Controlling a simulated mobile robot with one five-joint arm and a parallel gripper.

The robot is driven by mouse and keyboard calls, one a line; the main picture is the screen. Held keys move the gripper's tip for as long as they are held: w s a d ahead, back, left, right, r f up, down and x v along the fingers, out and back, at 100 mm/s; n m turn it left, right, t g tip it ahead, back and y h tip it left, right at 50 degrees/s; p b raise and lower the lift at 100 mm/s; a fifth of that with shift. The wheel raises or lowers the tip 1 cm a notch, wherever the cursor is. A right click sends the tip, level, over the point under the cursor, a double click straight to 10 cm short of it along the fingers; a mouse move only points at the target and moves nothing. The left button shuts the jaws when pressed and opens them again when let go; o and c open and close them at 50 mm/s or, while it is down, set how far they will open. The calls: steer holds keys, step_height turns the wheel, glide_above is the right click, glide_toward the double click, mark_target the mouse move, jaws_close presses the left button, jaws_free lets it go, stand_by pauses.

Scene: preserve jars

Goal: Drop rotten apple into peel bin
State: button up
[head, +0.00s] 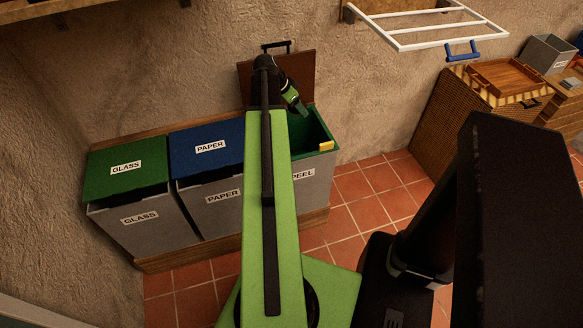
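The peel bin (318,172) is a grey bin with a "PEEL" label, partly hidden behind my arm. Its brown lid (300,72) stands raised against the wall, and its green inside shows. My gripper (299,107) is at the end of my green and black arm, over the back part of the bin's opening, pointing down to the right. Its fingers are small and dark here, and I cannot tell whether they are open or shut. I see no rotten apple in this view. A small yellow piece (326,146) is at the bin's front right rim.
Left of the peel bin stand a paper bin with a blue lid (208,148) and a glass bin with a green lid (126,167), both closed. A white rack (425,25) juts from the wall at upper right. A wicker cabinet (450,120) stands at right. Tiled floor (375,190) lies between.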

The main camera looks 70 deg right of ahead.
steer(key=shift+w+f, duration=0.25)
steer(key=shift+f, duration=0.55)
step_height(320, 180, down, 6)
steer(key=b, duration=0.6)
steer(key=shift+r, duration=0.1)
steer(key=o, duration=1.6)
steer(key=shift+c, duration=0.2)
steer(key=shift+a, duration=0.1)
